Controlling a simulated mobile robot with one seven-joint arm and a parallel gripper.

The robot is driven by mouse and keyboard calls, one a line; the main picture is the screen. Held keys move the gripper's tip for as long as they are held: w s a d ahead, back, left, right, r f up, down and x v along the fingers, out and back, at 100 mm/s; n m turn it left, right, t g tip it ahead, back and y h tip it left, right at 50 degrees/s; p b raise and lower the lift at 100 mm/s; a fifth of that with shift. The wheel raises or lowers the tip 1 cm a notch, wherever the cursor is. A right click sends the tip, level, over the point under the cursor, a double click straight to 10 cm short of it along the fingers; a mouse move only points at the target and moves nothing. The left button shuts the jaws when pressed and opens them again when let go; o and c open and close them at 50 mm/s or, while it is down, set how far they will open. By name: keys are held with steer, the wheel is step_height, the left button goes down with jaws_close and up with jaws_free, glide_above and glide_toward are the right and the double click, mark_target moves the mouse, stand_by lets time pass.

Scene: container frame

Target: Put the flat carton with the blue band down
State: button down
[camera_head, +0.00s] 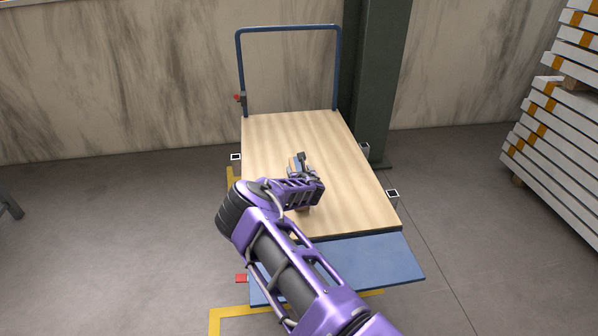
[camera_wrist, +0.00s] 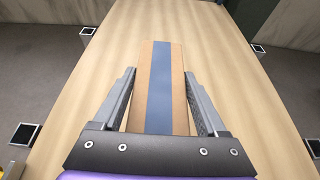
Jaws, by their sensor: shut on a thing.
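The flat carton (camera_wrist: 178,100) is brown with a blue band along its length. In the wrist view it lies between the two fingers of my gripper (camera_wrist: 160,98), which is shut on it. In the head view, my gripper (camera_head: 304,164) is over the middle of the wooden deck of a cart (camera_head: 275,135), and only a small part of the carton (camera_head: 293,164) shows beside it. My arm hides the rest. I cannot tell whether the carton touches the deck or is held just above it.
The cart has a blue handle frame (camera_head: 288,28) at its far end and a blue flap (camera_head: 370,262) at its near end. Small square posts (camera_head: 393,194) stand along its sides. The visible deck is bare. A dark green column (camera_head: 376,80) stands behind right, and stacked white boards (camera_head: 560,130) stand farther right.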

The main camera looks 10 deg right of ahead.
jaws_free()
steer(key=shift+s+r, duration=0.25)
steer(key=shift+s, duration=0.05)
steer(key=p+v, duration=0.1)
steer(key=v, duration=1)
steer(key=shift+s+p, duration=0.15)
steer(key=shift+p, duration=0.2)
steer(key=shift+r, duration=0.1)
